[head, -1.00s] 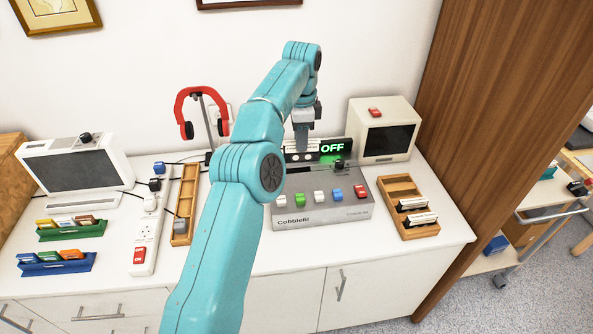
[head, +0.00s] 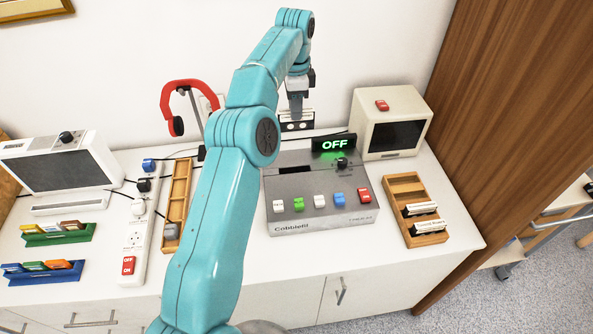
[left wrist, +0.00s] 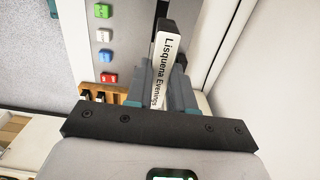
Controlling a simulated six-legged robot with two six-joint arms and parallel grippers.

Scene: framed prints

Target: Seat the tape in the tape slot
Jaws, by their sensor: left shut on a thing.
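My left gripper (head: 297,106) is shut on a black tape (head: 296,126) with a white label. The tape is held up behind the grey Cobblefil player, left of the green OFF display (head: 334,144). In the left wrist view the tape (left wrist: 163,62) stands between the two grey fingers (left wrist: 168,90), its label reading "Lisquena Evenings". The player (head: 322,219) sits on the white counter. A dark slot (head: 293,169) shows in its top face, with a row of coloured buttons in front. The tape is apart from the slot. My right gripper is not in view.
A wooden rack (head: 430,229) with two tapes stands right of the player. A cream monitor (head: 366,127) stands behind it at right. A narrow wooden tray (head: 181,176), a power strip (head: 133,235) and red headphones (head: 195,86) are on the left.

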